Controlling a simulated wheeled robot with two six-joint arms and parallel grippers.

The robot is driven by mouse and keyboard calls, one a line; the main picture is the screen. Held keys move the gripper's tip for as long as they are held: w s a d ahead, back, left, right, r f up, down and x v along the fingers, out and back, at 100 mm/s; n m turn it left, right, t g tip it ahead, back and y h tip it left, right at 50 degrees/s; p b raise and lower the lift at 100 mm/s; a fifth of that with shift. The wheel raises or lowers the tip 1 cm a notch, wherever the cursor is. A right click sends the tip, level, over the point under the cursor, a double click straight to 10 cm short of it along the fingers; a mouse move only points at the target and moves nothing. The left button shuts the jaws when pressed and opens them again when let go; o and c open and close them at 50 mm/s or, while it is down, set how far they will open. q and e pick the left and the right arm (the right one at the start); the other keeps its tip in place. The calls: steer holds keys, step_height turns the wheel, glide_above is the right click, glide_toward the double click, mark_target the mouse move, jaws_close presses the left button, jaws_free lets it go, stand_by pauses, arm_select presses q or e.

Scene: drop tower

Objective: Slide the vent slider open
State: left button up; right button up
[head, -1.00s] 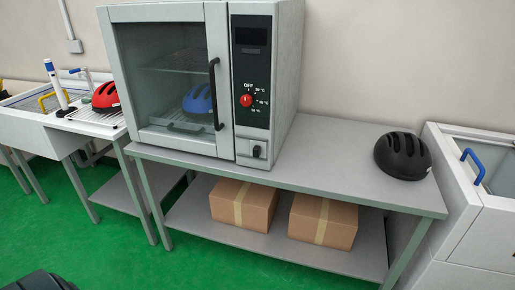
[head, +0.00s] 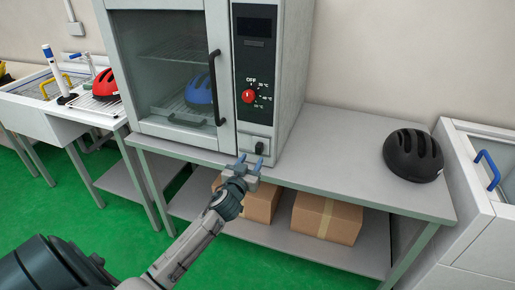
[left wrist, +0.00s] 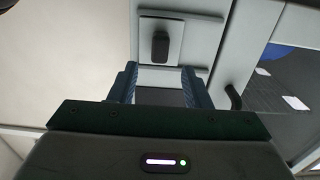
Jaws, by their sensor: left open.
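The vent slider (head: 259,148) is a small dark knob on a light plate low on the cabinet's front panel, below the red dial. In the left wrist view the vent slider (left wrist: 160,46) shows upright on its plate, just beyond the fingertips and between them. My left gripper (head: 250,161) is open and empty, in front of and slightly below the slider, apart from it. Its two blue fingers also show in the left wrist view (left wrist: 158,84). My right gripper is not in view.
The cabinet (head: 296,75) stands on a grey table (head: 330,150). Its glass door, with a dark handle (head: 214,88), is shut; a blue helmet (head: 199,88) is inside. A black helmet (head: 413,155) sits at right on the table. Cardboard boxes (head: 326,217) lie on the lower shelf.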

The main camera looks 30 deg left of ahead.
mark_target(258, 150)
arm_select(q)
steer(key=p+x, duration=0.1)
steer(key=x, duration=0.5)
steer(key=shift+w+f, duration=0.1)
steer(key=shift+w, duration=0.2)
jaws_close()
